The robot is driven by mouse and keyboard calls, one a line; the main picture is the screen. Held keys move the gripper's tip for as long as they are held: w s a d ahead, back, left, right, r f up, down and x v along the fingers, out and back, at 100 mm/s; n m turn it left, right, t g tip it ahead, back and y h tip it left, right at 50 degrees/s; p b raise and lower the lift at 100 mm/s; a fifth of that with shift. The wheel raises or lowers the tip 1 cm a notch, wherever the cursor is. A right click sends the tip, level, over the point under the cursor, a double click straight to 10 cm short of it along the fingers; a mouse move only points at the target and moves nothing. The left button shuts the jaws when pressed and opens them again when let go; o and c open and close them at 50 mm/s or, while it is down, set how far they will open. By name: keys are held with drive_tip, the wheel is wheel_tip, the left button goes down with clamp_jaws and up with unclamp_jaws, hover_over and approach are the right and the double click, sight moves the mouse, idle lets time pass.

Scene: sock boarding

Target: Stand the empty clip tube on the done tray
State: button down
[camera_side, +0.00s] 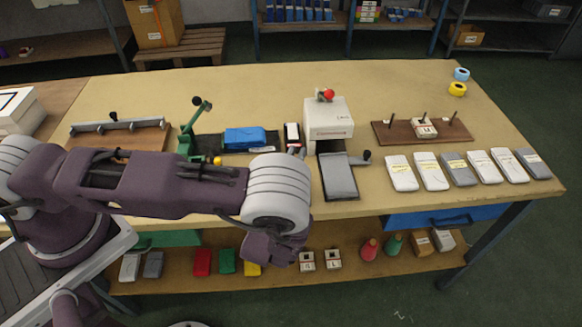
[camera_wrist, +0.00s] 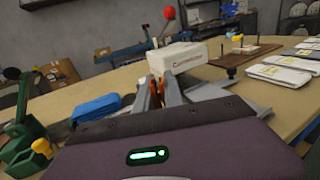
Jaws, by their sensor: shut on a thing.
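In the wrist view my gripper (camera_wrist: 161,92) is shut on a narrow orange-brown thing (camera_wrist: 155,97), mostly hidden between the fingers. It may be the clip tube; I cannot tell whether it is empty. In the side view my gripper (camera_side: 297,150) is small and partly hidden by my wrist, just left of the white machine (camera_side: 328,119). The white machine also shows beyond the fingers in the wrist view (camera_wrist: 184,60). No tray is plainly marked as done. A dark grey flat tray-like piece (camera_side: 338,180) lies in front of the machine.
A blue block (camera_side: 244,138) and a green lever press (camera_side: 190,128) stand left of my gripper. A brown board with pegs (camera_side: 390,133) lies to the right. Several white and grey packs (camera_side: 431,171) line the front right. The table's back is clear.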

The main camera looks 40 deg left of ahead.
drive_tip(key=shift+f, duration=1.35)
drive_tip(key=shift+f, duration=0.15)
drive_tip(key=c, duration=1.5)
unclamp_jaws()
drive_tip(key=shift+o, duration=0.2)
